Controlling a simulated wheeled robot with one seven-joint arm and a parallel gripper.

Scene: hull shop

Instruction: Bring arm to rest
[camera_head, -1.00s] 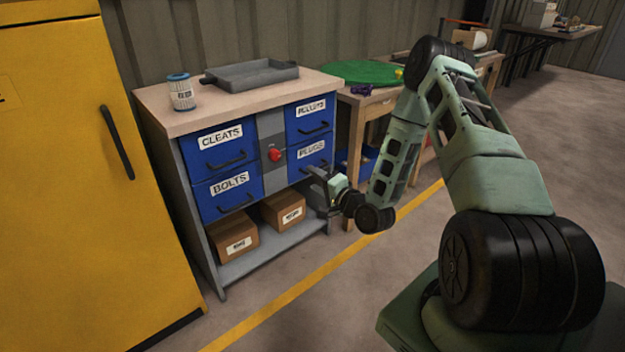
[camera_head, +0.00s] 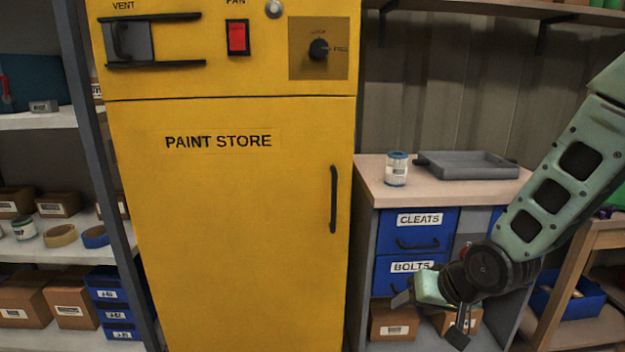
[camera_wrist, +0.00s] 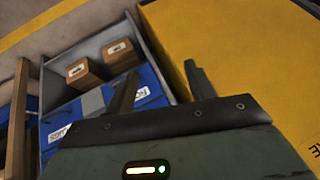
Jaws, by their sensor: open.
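My gripper (camera_head: 432,316) is at the lower right in the head view, in front of the blue bolts drawer (camera_head: 408,275) of the workbench. My arm comes down to it from the right edge, bent at the wrist. In the wrist view my gripper (camera_wrist: 158,88) has its two dark fingers spread apart, with nothing between them. Beyond the fingers are the blue drawers, the bench's open lower shelf and the side of the yellow cabinet. I cannot tell the exact gap between gripper and bench.
The yellow paint store cabinet (camera_head: 230,220) stands shut left of the bench. Shelving with boxes (camera_head: 60,118) stands at far left.

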